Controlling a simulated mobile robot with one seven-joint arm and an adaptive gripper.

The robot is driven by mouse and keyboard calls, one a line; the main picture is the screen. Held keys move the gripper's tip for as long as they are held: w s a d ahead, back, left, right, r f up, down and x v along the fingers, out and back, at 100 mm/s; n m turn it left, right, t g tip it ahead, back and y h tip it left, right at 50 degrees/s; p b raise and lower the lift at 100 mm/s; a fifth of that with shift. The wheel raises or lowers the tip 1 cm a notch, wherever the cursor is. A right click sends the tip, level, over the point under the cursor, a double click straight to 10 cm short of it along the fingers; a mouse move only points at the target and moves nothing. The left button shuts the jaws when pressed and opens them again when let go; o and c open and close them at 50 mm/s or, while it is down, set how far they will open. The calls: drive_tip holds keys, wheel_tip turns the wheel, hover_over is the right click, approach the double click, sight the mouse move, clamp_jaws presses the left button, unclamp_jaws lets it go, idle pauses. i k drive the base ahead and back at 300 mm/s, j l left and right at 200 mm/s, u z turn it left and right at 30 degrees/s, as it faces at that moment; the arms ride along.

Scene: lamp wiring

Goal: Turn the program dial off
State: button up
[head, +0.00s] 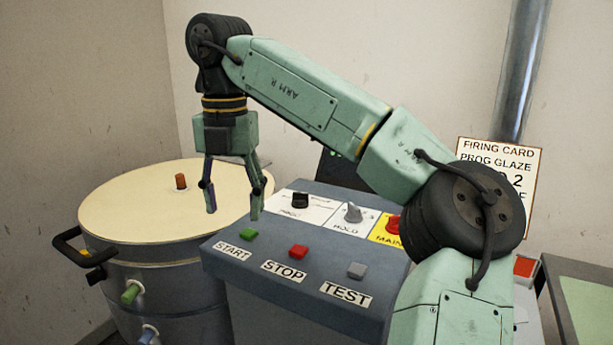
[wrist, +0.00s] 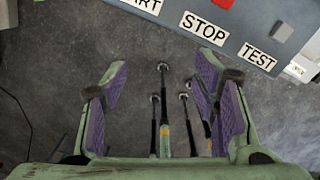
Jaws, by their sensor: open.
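The program dial (head: 300,200) is a black knob on a white plate, marked PROG in part, at the back left of the grey control console (head: 300,260). The print around its pointer is too small to read. My gripper (head: 233,211) hangs pointing down to the left of the dial, by the console's left edge and in front of the kiln lid. Its jaws are apart, with nothing between the fingertips. In the wrist view my gripper (wrist: 160,82) has purple pads spread wide. The dial does not show there.
A grey HOLD knob (head: 352,212) and a red MAIN knob (head: 393,225) sit right of the dial. START (head: 249,233), STOP (head: 298,251) and TEST (head: 357,270) buttons line the front. A round kiln (head: 130,205) stands left. A firing card (head: 499,160) hangs behind.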

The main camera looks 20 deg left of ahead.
sight(300, 201)
drive_tip(key=i, duration=0.95)
